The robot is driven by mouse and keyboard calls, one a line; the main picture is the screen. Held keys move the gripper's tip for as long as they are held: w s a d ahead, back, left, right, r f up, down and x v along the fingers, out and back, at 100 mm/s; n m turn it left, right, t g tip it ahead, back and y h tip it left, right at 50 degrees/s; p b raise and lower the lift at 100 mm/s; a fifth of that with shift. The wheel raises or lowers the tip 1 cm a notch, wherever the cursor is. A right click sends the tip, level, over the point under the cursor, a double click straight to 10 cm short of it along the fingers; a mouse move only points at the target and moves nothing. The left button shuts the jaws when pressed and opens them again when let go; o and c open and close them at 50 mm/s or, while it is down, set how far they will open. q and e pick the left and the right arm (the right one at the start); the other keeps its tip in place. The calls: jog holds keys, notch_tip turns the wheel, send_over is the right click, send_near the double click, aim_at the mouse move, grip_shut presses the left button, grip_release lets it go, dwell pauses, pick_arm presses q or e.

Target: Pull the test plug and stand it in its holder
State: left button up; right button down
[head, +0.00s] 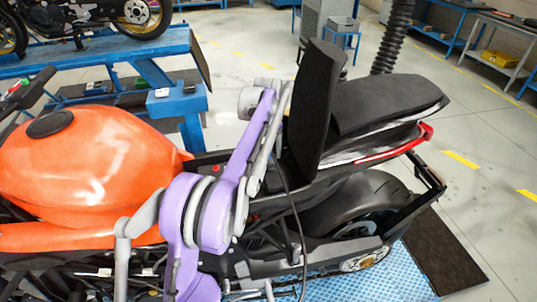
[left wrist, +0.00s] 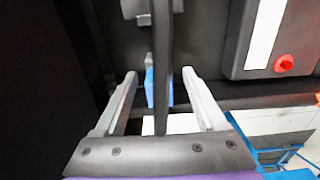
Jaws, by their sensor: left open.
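In the left wrist view my left gripper (left wrist: 160,73) is open, its two grey fingers spread apart. A dark upright strip, perhaps a cable (left wrist: 163,105), runs between the fingers in the picture; I cannot tell whether it touches them. A small blue piece with a grey top (left wrist: 149,86) shows behind it; I cannot tell whether it is the test plug. In the head view my left arm reaches over the motorcycle (head: 90,165), and its fingertips cannot be made out. A thin black cable (head: 302,250) hangs beside the arm. I cannot identify the holder. My right gripper is not in view.
The motorcycle's black seat panel (head: 318,110) stands upright right of my arm. A dark box with a white strip and red knob (left wrist: 284,64) is close to the right finger. A blue bench (head: 100,50) stands behind. Floor is open at the right.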

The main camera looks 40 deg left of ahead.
aim_at(268, 147)
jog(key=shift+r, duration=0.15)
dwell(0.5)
pick_arm(q)
grip_shut()
dwell(0.4)
jog(key=shift+r, duration=0.2)
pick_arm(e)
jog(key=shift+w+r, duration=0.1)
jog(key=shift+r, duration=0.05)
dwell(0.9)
